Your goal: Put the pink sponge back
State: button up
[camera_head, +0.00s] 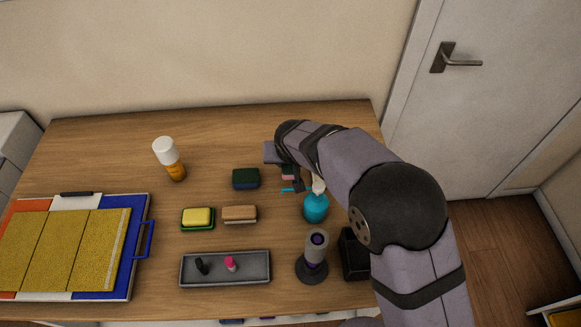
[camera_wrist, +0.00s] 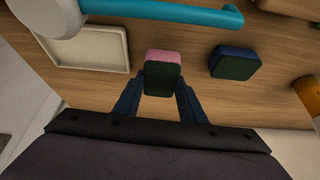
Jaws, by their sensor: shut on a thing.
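The pink sponge (camera_wrist: 164,56) has a pink layer and a dark green layer. In the wrist view it sits between the two blue fingers of my gripper (camera_wrist: 163,88), which is shut on it. In the head view only a small bit of the sponge (camera_head: 288,177) shows under my gripper (camera_head: 287,170), at the right rear of the table. My wrist and forearm hide most of it there. I cannot tell whether the sponge touches the table.
A dark green and blue sponge (camera_head: 245,178) lies left of my gripper. Yellow (camera_head: 197,217) and tan (camera_head: 240,213) sponges lie in front. A teal bottle (camera_head: 316,208) stands close by. A grey tray (camera_head: 225,281) is nearer. A cream tray (camera_wrist: 120,48) shows in the wrist view.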

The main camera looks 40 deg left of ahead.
aim_at(290, 167)
jog(key=shift+f+p, duration=0.5)
jog(key=shift+f, duration=1.35)
jog(key=shift+f, duration=0.15)
jog(key=o, duration=1.1)
jog(key=shift+s+r, duration=0.1)
jog(key=shift+r, duration=0.2)
jog(key=b+v, duration=0.3)
jog(key=v, duration=0.8)
jog(key=shift+d+r, duration=0.25)
jog(key=shift+r, duration=0.05)
